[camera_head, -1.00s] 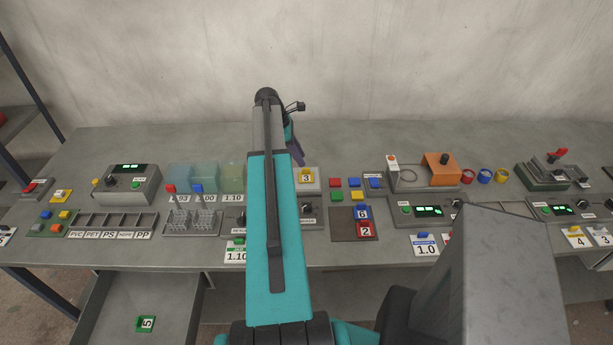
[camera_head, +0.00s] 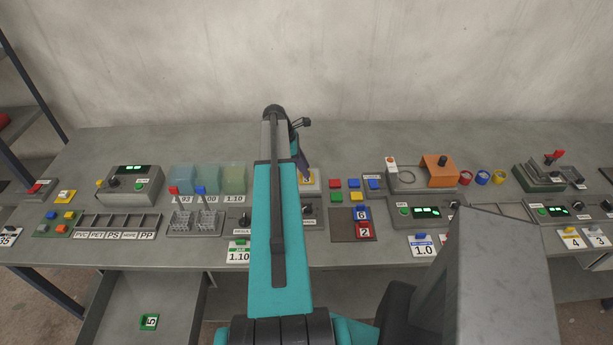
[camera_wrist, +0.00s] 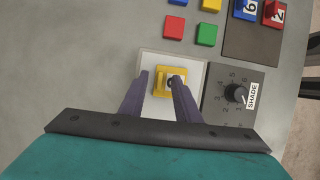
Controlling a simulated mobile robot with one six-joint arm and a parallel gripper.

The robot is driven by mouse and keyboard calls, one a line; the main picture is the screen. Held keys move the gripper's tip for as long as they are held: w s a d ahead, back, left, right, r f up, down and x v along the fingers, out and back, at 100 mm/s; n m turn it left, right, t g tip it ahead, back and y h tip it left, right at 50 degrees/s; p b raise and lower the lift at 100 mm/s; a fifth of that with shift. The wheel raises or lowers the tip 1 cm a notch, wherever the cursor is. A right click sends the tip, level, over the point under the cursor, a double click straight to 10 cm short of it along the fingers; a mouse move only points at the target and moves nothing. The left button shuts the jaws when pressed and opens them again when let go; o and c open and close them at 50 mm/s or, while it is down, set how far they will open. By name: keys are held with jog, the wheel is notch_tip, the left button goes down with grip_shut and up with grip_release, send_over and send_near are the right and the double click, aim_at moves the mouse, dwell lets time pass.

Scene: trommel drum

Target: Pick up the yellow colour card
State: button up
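The yellow colour card (camera_wrist: 161,83) lies on a pale square pad in the wrist view, with a raised yellow grip on it. I cannot tell whether the fingers touch the card. In the head view my gripper (camera_head: 303,170) is mostly hidden behind the arm, one finger showing over the card.
A dark SHADE knob box (camera_wrist: 233,95) stands close right of the pad. Red, green, blue and yellow blocks (camera_wrist: 206,34) lie just beyond it. A dark tray (camera_head: 343,226) holds the blue 6 and red 2 cards. Bare grey bench lies left in the wrist view.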

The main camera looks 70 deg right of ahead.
dwell(0.6)
grip_shut()
jog(key=shift+r, duration=0.15)
jog(key=shift+r+b, duration=1.2)
jog(key=shift+r, duration=0.3)
jog(key=s+a+r+b, duration=0.1)
jog(key=s+a+b, duration=0.4)
jog(key=s+a, duration=0.4)
jog(key=a, duration=0.3)
jog(key=shift+s+a+r, duration=0.3)
jog(key=shift+a, duration=0.1)
